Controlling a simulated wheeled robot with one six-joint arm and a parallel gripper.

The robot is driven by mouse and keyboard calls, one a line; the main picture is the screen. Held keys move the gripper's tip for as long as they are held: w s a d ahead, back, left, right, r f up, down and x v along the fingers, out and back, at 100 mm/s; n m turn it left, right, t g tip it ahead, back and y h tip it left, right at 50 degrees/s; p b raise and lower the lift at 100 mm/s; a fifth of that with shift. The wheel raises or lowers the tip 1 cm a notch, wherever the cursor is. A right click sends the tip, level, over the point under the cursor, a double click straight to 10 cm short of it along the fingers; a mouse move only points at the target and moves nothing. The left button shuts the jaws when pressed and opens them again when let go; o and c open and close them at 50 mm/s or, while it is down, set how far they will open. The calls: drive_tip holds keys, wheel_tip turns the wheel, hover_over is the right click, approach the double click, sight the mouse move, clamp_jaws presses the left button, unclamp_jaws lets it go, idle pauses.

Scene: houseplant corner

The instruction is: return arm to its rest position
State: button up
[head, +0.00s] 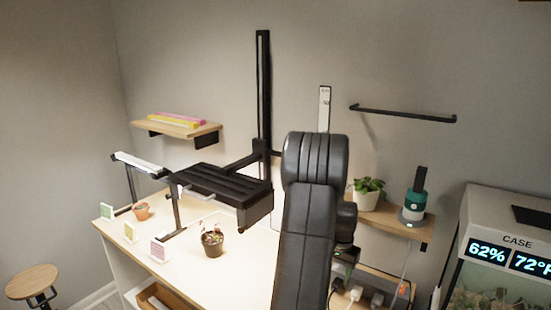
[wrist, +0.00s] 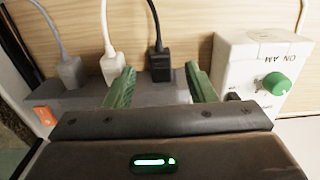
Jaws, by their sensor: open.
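My gripper (wrist: 161,88) shows in the wrist view as two green fingers spread apart, with nothing between them. A black plug (wrist: 160,62) in a grey power strip (wrist: 70,112) shows behind the gap between the fingers. I cannot tell whether the fingers touch the strip. In the head view my black arm rises in the middle and reaches down toward the right end of the table (head: 190,272). The gripper's fingers are hidden or too small to make out there.
A white box with a green knob (wrist: 277,83) stands right of the fingers. White and grey plugs sit left. In the head view are a potted plant (head: 212,243), a black lamp frame (head: 215,186), a shelf with a leafy plant (head: 368,194), and a glass case (head: 500,215).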

drive_tip(key=f, duration=0.4)
drive_tip(key=shift+s+a+f, duration=0.2)
drive_tip(key=shift+s+f, duration=0.1)
drive_tip(key=shift+s+a+r+p, duration=0.2)
drive_tip(key=shift+s+p, duration=0.1)
drive_tip(key=shift+p, duration=0.2)
drive_tip(key=s+a, duration=0.1)
drive_tip(key=s, duration=0.1)
drive_tip(key=s+a+r, duration=0.1)
drive_tip(key=s+a, duration=0.1)
drive_tip(key=shift+s+r, duration=0.15)
drive_tip(key=shift+s, duration=0.05)
drive_tip(key=shift+s+a+r, duration=0.15)
drive_tip(key=shift+s+r, duration=0.05)
drive_tip(key=shift+s, duration=0.05)
drive_tip(key=shift+r, duration=0.1)
